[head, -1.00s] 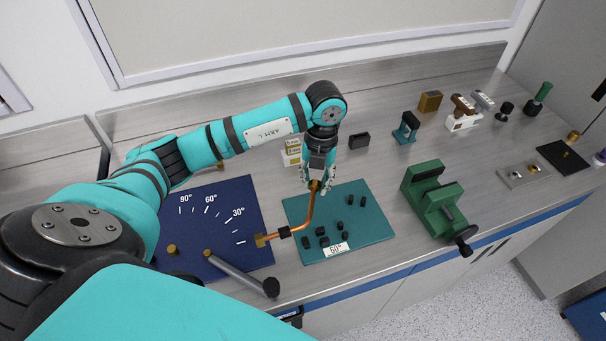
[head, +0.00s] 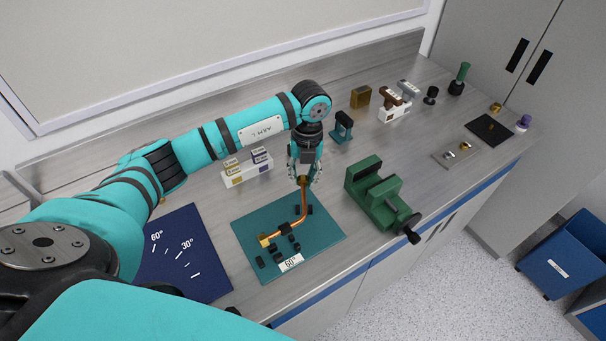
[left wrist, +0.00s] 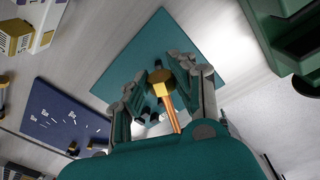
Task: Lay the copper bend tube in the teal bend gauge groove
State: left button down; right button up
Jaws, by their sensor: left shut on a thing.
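The copper bend tube (head: 304,205) has brass ends and a dark band, and it is bent near its middle. My left gripper (head: 304,179) is shut on its upper brass end. The tube hangs over the teal bend gauge (head: 325,231), its lower end above the plate's left part. Black pegs stand on the gauge beside a "60°" label. I cannot tell whether the tube touches the gauge. In the left wrist view the tube's brass end (left wrist: 161,88) sits between the fingers, with the teal plate (left wrist: 128,58) behind. My right gripper is out of view.
A navy angle board (head: 190,266) lies left of the gauge. A green vise (head: 378,196) stands close on its right. A white box holder (head: 247,175) is behind. Small tools and fittings line the bench's right side, with bare bench between them.

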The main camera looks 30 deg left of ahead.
pick_arm(q)
jog(key=shift+f+b, duration=2)
jog(key=shift+f, duration=0.75)
jog(key=shift+f, duration=0.25)
jog(key=shift+f+b, duration=0.35)
jog(key=shift+b, duration=0.2)
jog(key=shift+r, duration=0.1)
jog(key=shift+r+p, duration=0.3)
jog(key=shift+p, duration=0.05)
jog(key=shift+f, duration=0.15)
jog(key=shift+f+b, duration=0.25)
jog(key=shift+b, duration=0.15)
jog(key=shift+r, duration=0.2)
